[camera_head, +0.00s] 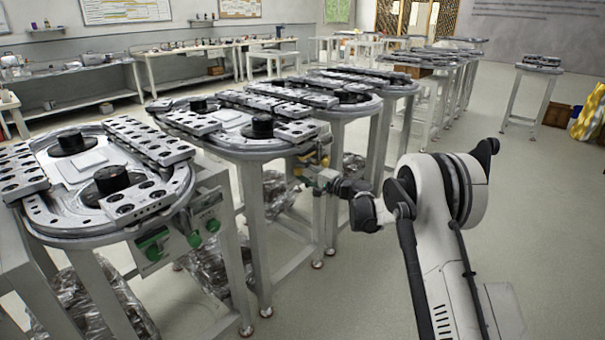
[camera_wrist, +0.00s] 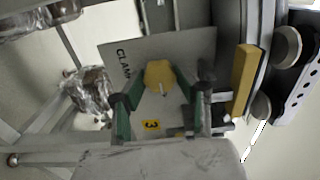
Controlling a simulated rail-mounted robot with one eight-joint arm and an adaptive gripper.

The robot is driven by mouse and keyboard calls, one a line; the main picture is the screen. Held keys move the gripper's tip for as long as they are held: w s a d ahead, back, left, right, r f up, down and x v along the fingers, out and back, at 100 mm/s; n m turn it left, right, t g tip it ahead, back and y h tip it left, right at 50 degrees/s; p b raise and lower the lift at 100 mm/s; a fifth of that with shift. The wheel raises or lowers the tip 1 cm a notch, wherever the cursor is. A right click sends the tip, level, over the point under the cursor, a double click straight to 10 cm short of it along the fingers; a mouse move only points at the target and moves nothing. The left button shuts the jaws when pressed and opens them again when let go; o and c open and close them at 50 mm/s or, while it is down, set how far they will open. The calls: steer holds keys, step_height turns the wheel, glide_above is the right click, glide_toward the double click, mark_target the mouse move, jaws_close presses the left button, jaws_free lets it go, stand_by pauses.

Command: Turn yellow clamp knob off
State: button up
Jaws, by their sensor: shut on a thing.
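The yellow clamp knob (camera_wrist: 160,74) is on a grey panel (camera_wrist: 195,55) with lettering that begins "CLAM". A pale mark or slot shows on the lower part of the knob's face. My gripper (camera_wrist: 162,82) has its green-sided fingers on either side of the knob and is shut on it. In the head view my gripper (camera_head: 326,181) reaches left to the side of the second ring-track table, and the knob is too small there to tell apart clearly.
A yellow bar (camera_wrist: 243,80) stands right of the panel, near the table's edge. The nearest ring-track table (camera_head: 60,235) has green knobs (camera_head: 194,240) on its side panel. Crumpled foil (camera_wrist: 88,90) lies below.

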steer(key=o, duration=1.1)
steer(key=shift+o, duration=0.2)
steer(key=shift+d, duration=0.1)
steer(key=v, duration=1.2)
steer(key=shift+r, duration=0.15)
